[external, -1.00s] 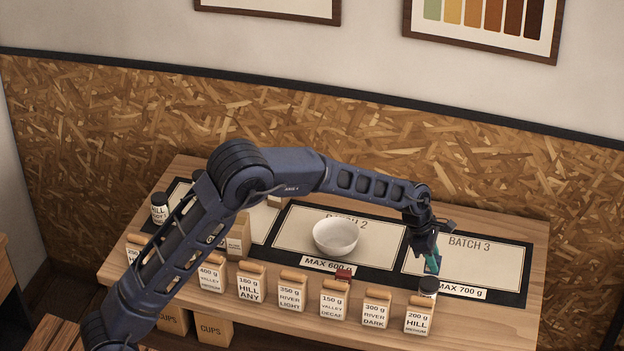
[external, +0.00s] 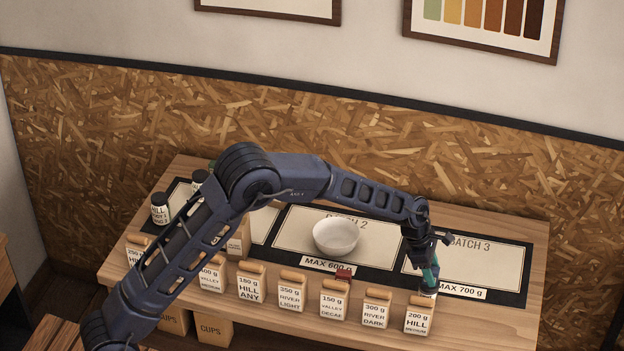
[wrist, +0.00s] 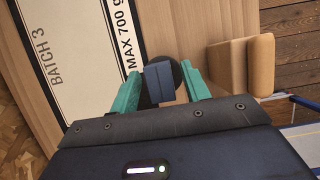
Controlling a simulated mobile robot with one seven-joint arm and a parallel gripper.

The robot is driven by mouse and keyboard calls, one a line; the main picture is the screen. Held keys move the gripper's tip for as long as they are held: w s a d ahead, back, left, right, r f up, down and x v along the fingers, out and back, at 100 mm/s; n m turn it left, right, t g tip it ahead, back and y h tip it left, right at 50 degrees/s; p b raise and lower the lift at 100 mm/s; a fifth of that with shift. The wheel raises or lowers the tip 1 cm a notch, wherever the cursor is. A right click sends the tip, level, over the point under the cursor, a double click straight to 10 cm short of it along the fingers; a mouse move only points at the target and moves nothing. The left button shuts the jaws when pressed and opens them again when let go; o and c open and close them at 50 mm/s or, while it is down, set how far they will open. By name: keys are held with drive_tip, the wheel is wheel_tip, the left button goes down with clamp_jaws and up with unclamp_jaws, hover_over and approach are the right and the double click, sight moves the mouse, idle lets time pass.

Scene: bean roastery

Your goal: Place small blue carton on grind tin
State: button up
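The small blue carton (wrist: 158,82) shows in the wrist view as a dark blue-grey block between the two teal fingers of my gripper (wrist: 161,72). A narrow gap shows between the carton and the right finger, so the fingers look open around it. The dark round lid of the grind tin (wrist: 178,74) is directly behind the carton. The carton appears to rest on the lid, but contact is hard to judge. In the external view my gripper (external: 431,282) points down over the tin (external: 427,293), and its fingers hide the carton and most of the lid.
A labelled bag (external: 418,317) stands close in front of the tin, in a row of several bags along the front edge. The Batch 3 mat (external: 490,262) lies behind. A white bowl (external: 335,236) sits on the Batch 2 mat. The Batch 3 mat is largely clear.

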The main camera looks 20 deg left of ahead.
drive_tip(key=shift+r, duration=0.1)
drive_tip(key=v, duration=1.2)
drive_tip(key=shift+a, duration=0.15)
drive_tip(key=w+a+r+m+t, duration=0.1)
drive_tip(key=a+r+m, duration=0.1)
drive_tip(key=a+r, duration=0.5)
drive_tip(key=a+r+m, duration=0.2)
drive_tip(key=a+r, duration=0.1)
drive_tip(key=a, duration=0.8)
drive_tip(key=s+a+r+m+t, duration=0.1)
drive_tip(key=s+a+r+m, duration=0.15)
drive_tip(key=a, duration=0.75)
drive_tip(key=s+a+r+m+t, duration=0.15)
drive_tip(key=s+a+r, duration=0.25)
drive_tip(key=a, duration=0.6)
drive_tip(key=s+a+f+m+y, duration=0.1)
drive_tip(key=s+a+m, duration=0.4)
drive_tip(key=s+a, duration=0.7)
drive_tip(key=s+a+f+m+t+y, duration=0.1)
drive_tip(key=s+a+m, duration=0.4)
drive_tip(key=s+a, duration=0.7)
drive_tip(key=shift+s+a+f+y, duration=0.15)
drive_tip(key=shift+s+f+y, duration=0.5)
drive_tip(key=shift+y, duration=0.55)
